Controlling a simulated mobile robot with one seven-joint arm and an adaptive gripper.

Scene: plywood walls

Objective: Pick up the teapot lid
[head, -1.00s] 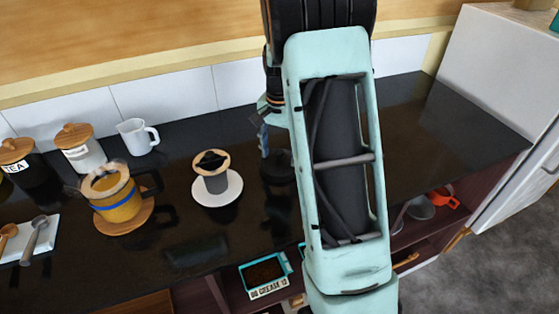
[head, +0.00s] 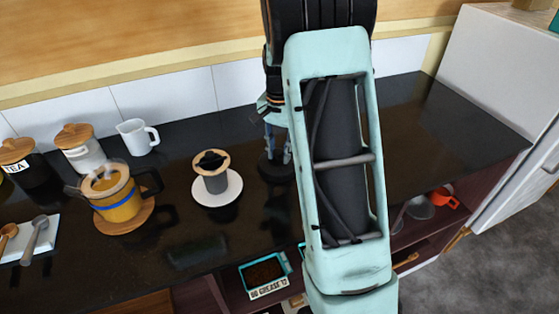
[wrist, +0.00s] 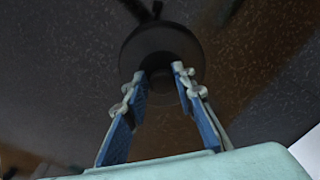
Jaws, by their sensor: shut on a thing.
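The teapot lid is a dark round disc (wrist: 160,42) under my fingers in the wrist view. In the head view it is a dark disc (head: 268,172) on or just over the black counter, partly hidden by my arm. My gripper (wrist: 160,80) is shut on the lid's middle, one blue finger on each side; the grip spot itself is dark. It also shows pointing down in the head view (head: 277,158). The yellow teapot (head: 118,205) with a wooden rim and blue band stands uncovered and steaming at the left, on a round wooden board (head: 138,222).
A dark cup with a wooden-rimmed dripper (head: 212,172) stands on a white saucer (head: 232,192) left of my gripper. A white jug (head: 137,138) and canisters (head: 82,150) stand at the back left. The counter (head: 435,125) is clear to the right.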

